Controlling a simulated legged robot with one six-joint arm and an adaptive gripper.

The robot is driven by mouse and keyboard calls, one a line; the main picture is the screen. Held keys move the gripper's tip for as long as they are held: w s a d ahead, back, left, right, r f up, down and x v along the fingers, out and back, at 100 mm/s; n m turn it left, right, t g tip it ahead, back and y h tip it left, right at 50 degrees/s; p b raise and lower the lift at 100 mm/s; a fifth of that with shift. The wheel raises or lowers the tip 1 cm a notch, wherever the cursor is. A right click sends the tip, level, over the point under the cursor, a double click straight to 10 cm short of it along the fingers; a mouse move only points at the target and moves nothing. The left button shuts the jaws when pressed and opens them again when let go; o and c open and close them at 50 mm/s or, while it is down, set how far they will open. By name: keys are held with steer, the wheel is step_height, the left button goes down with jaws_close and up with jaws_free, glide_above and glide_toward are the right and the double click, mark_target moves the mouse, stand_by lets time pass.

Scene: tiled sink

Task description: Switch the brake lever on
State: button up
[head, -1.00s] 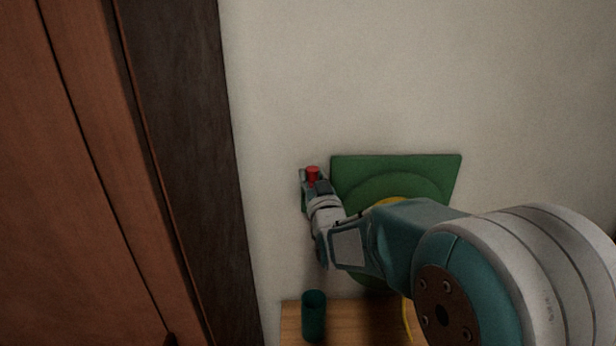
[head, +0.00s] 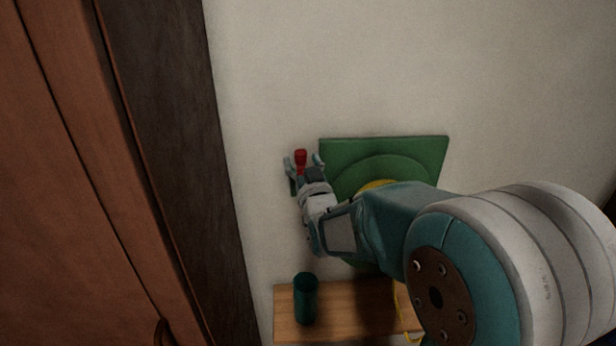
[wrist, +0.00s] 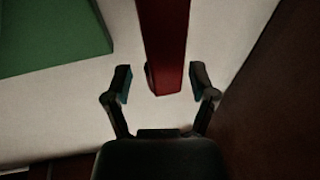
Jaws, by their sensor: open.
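The brake lever (head: 300,158) shows as a red handle beside the left edge of a green panel (head: 383,150) on the wall. In the wrist view the red lever (wrist: 165,45) comes down from the top edge, its end near the space between my fingertips. My gripper (head: 304,163) is open, with one finger on each side of the lever; in the wrist view the gripper (wrist: 160,82) has a visible gap between each finger and the lever. Part of the lever's lower end and base is hidden by my gripper in the head view.
A dark green cup (head: 305,300) stands on a wooden surface (head: 345,310) below. A yellow part (head: 378,186) and a yellow cord (head: 401,300) show behind my arm. A brown wooden door (head: 70,170) with a dark frame is at the left.

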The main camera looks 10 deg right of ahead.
steer(key=v, duration=1)
steer(key=shift+s, duration=0.4)
steer(key=shift+d, duration=0.1)
steer(key=s+d+f+g+h, duration=0.1)
steer(key=s+d+g, duration=0.3)
steer(key=s+g, duration=0.3)
steer(key=s+d+f+m+g+h, duration=0.1)
steer(key=s+d+g, duration=0.3)
steer(key=s, duration=1.1)
steer(key=f+g+h, duration=0.1)
steer(key=g, duration=0.2)
steer(key=shift+s+f+m, duration=0.15)
steer(key=shift+s+m, duration=0.05)
steer(key=shift+m, duration=0.1)
